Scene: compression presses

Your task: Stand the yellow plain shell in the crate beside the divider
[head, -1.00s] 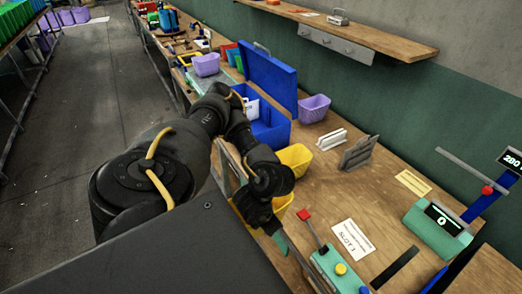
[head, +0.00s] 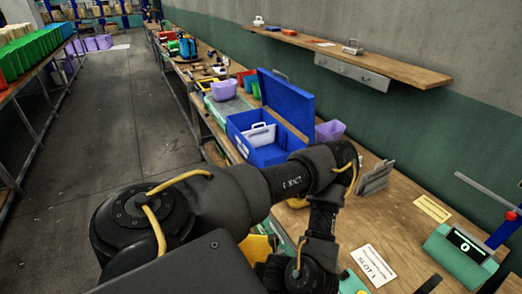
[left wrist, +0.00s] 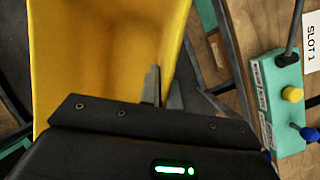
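The yellow shell (left wrist: 105,55) is a plain, smooth-walled open form filling the left of the left wrist view. My left gripper (left wrist: 163,92) has its fingers close together on either side of the shell's right wall and appears shut on it. In the head view part of the shell (head: 258,247) shows beside my left arm, which hides the fingers. The crate is a blue box (head: 270,155) with its lid open, farther along the bench. A white divider (head: 260,137) stands in it. My right gripper is out of view.
A grey slotted block (head: 375,178), a SLOT 1 card (head: 373,265) and a teal scale-like device (head: 460,255) sit on the bench. A purple basket (head: 330,130) stands right of the crate. A teal control box (left wrist: 277,100) is right of my gripper.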

